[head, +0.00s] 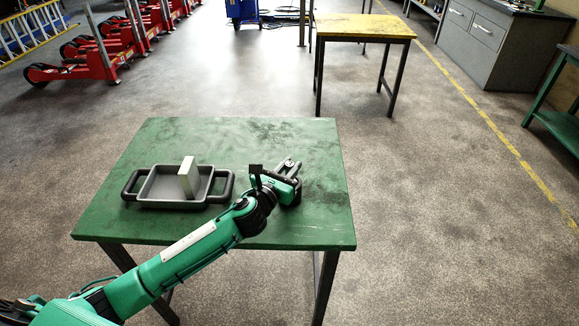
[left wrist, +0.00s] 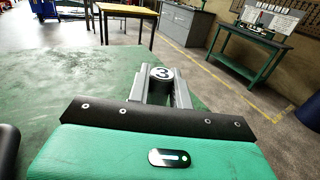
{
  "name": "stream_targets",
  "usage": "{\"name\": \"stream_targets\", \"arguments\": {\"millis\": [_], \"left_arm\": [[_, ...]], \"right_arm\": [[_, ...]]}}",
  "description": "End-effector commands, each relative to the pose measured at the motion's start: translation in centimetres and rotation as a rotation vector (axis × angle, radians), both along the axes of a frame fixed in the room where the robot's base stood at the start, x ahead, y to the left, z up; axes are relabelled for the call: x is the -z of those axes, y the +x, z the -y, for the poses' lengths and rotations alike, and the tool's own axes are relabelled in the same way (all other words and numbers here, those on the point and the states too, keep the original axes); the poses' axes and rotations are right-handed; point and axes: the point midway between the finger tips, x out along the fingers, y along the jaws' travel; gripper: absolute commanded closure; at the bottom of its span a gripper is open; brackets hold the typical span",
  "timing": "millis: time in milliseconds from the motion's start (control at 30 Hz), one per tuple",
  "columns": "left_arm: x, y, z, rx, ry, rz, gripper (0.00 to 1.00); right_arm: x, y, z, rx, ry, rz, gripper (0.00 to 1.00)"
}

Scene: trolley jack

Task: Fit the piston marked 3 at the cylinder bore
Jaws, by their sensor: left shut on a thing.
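My left gripper (head: 290,167) is over the right half of the green table, its fingers pointing away from me. It is shut on the piston marked 3 (left wrist: 162,73), a small grey cylinder with a white 3 on its dark top. In the left wrist view the piston sits upright between the two grey fingers (left wrist: 161,90). In the head view the piston (head: 289,162) is small and its number cannot be read. I cannot make out a cylinder bore in either view. My right gripper is not in view.
A grey two-handled tray (head: 148,188) stands on the green table (head: 240,135), left of my gripper, with a pale upright block (head: 187,176) in it. The table's far part is clear. A yellow-topped table (head: 362,26) stands beyond. Red trolley jacks (head: 97,66) line the back left.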

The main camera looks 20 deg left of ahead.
Motion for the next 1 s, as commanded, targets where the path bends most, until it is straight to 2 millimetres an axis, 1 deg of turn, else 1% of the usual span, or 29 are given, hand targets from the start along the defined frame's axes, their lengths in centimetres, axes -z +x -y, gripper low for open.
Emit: {"name": "stream_targets", "arguments": {"millis": [667, 700, 767, 800, 833, 1000], "left_arm": [[1.6, 0.0, 0.0, 0.001, -0.001, 0.002, 1.00], [1.6, 0.0, 0.0, 0.001, -0.001, 0.002, 0.77], [1.6, 0.0, 0.0, 0.001, -0.001, 0.002, 0.65], [1.6, 0.0, 0.0, 0.001, -0.001, 0.002, 0.57], [1.6, 0.0, 0.0, 0.001, -0.001, 0.002, 0.53], [1.6, 0.0, 0.0, 0.000, -0.001, 0.001, 0.53]], "right_arm": [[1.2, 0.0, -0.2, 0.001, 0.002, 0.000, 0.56], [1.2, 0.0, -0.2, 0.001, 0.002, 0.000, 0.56], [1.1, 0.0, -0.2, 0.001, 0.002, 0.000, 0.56], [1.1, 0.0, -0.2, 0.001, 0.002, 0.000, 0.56], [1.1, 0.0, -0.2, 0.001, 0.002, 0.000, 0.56], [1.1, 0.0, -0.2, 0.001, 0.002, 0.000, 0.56]]}}
